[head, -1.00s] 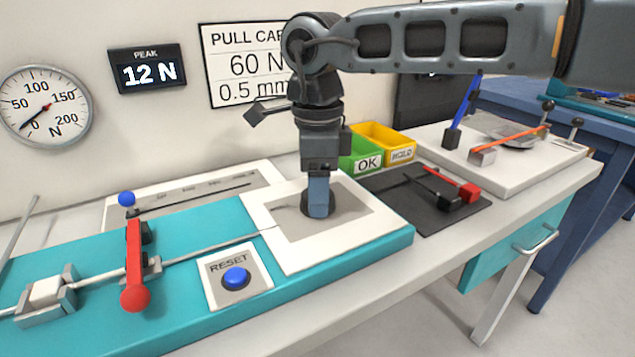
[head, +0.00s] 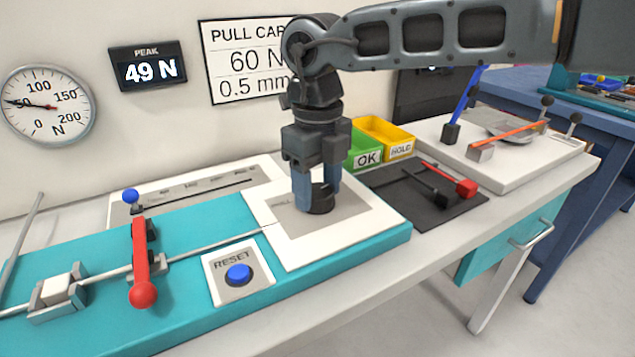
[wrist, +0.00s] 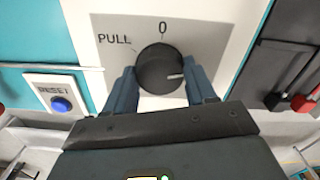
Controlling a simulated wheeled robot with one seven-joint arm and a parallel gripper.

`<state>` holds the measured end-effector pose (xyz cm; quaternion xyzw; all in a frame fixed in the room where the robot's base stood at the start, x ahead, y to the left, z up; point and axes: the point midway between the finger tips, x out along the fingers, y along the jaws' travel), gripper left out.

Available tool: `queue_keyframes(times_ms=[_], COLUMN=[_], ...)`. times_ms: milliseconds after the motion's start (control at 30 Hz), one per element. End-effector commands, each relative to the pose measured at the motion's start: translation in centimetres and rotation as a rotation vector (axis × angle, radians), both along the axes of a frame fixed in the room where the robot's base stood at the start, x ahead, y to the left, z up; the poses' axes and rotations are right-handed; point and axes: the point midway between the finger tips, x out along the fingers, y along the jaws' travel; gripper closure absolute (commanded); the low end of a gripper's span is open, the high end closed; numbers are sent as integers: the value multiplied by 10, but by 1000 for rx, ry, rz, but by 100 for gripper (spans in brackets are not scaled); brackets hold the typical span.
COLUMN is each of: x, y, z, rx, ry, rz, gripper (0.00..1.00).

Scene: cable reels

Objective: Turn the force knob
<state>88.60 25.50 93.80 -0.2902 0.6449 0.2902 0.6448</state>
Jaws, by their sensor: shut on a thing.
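The force knob (wrist: 158,70) is a round black dial on a grey panel marked PULL and 0. In the wrist view its light pointer mark faces right, away from the word PULL. In the head view the knob (head: 320,203) sits low between my fingers. My gripper (wrist: 160,88) is shut on the knob, one finger on each side. The dial gauge (head: 47,105) has its needle near 50 N. The PEAK display (head: 148,66) reads 49 N. A card (head: 245,65), partly hidden by my arm, shows 60 N and 0.5 mm.
A blue RESET button (head: 238,274) is left of the knob panel. A red-handled lever clamp (head: 141,262) stands further left. A green OK bin (head: 364,150) and a yellow HOLD bin (head: 398,138) stand behind. A dark mat (head: 452,207) with connectors lies right.

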Motion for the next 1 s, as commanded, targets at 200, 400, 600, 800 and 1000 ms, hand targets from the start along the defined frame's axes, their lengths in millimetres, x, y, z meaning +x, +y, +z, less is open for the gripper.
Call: queue_keyframes(times_ms=[200, 400, 600, 800, 1000], x=[0, 0, 0, 0, 0], y=[0, 0, 0, 0, 0], z=[0, 0, 0, 0, 0], rx=[-1, -1, -1, -1, 0], ry=[0, -1, -1, -1, 0], rz=[-80, -110, -114, -113, -113], gripper=[75, 75, 75, 44, 25])
